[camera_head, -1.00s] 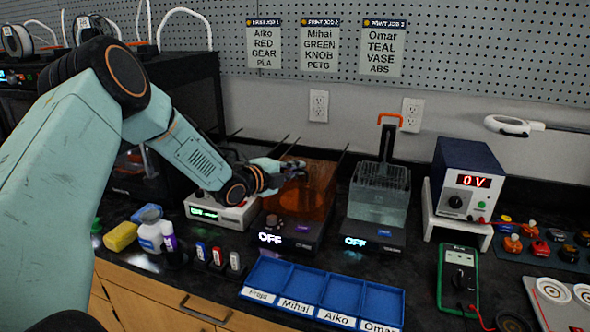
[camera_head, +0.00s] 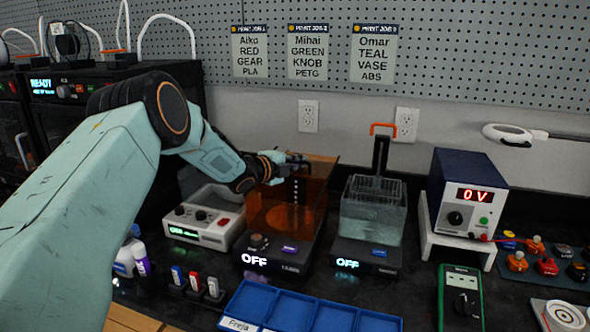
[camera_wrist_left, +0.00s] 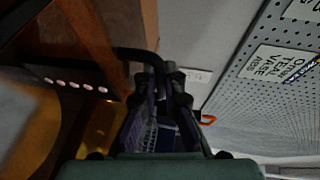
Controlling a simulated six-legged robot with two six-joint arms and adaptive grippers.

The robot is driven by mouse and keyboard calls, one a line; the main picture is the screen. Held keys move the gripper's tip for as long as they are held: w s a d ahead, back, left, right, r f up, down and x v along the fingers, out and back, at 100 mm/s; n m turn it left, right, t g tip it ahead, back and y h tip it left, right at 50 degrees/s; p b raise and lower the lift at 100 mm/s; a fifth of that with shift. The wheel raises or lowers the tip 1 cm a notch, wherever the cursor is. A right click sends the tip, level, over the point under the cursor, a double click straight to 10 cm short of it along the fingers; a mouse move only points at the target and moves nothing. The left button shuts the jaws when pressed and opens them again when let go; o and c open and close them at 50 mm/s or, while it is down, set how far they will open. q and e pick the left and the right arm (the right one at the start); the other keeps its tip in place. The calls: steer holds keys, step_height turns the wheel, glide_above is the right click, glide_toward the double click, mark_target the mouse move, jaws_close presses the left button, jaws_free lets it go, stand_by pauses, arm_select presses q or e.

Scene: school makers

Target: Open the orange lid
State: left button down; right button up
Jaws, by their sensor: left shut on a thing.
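The orange see-through box (camera_head: 262,214) stands on a dark base with an "OFF" display. An orange-brown panel (camera_head: 322,158) shows at its top rear; whether this is the lid standing raised or tilted is hard to tell. My left gripper (camera_head: 298,164) is at the top of the box, shut on a dark handle. In the left wrist view, the black handle (camera_wrist_left: 135,55) runs between the gripper's fingers (camera_wrist_left: 168,88), beside a brown-orange panel (camera_wrist_left: 130,25). A dark strip with pale spots (camera_head: 295,190) shows below the gripper. My right gripper is out of view.
A clear tank (camera_head: 372,215) with an orange-topped handle stands right of the box. A grey control unit (camera_head: 203,218) stands at its left. A blue tray (camera_head: 290,312) lies in front. A power supply (camera_head: 467,195) stands further right. The pegboard wall is behind.

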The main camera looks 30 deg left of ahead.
arm_select(q)
steer(key=shift+w+a+f, duration=0.1)
steer(key=shift+w+a, duration=0.05)
steer(key=shift+w, duration=0.45)
steer(key=shift+w+a+f, duration=0.1)
steer(key=shift+w, duration=0.45)
steer(key=shift+w+b, duration=0.3)
steer(key=shift+b, duration=0.05)
steer(key=shift+w+a+r, duration=0.15)
steer(key=shift+r, duration=0.05)
steer(key=shift+w, duration=0.1)
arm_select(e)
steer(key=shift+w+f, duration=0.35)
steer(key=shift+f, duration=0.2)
arm_select(q)
steer(key=shift+w+f, duration=0.1)
steer(key=shift+w, duration=0.05)
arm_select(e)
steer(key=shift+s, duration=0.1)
arm_select(q)
steer(key=c, duration=1.7)
jaws_free()
